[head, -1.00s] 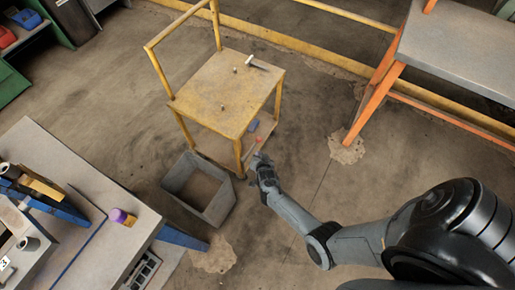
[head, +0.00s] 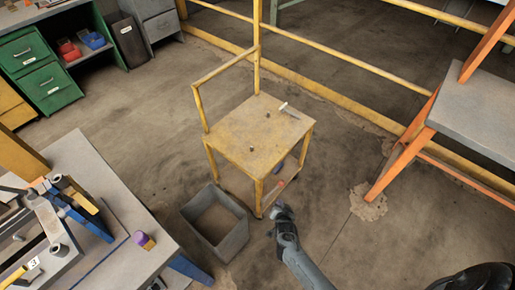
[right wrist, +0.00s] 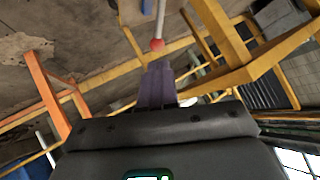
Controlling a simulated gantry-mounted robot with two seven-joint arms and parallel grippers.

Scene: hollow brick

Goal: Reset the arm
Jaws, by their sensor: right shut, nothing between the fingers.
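My right gripper (head: 280,212) is just in front of the yellow chair (head: 262,135), right of the grey bin (head: 236,238). It is shut and empty. In the right wrist view the shut fingers (right wrist: 157,85) point up the picture, towards a red ball-shaped end (right wrist: 157,45) on a pale rod. I cannot tell whether they touch it. My left gripper is not in view.
A light-handled tool (head: 290,110) and small pieces lie on the chair seat. A cluttered workbench (head: 118,255) is at left, an orange-legged table (head: 480,115) at right. Floor between chair and table is clear.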

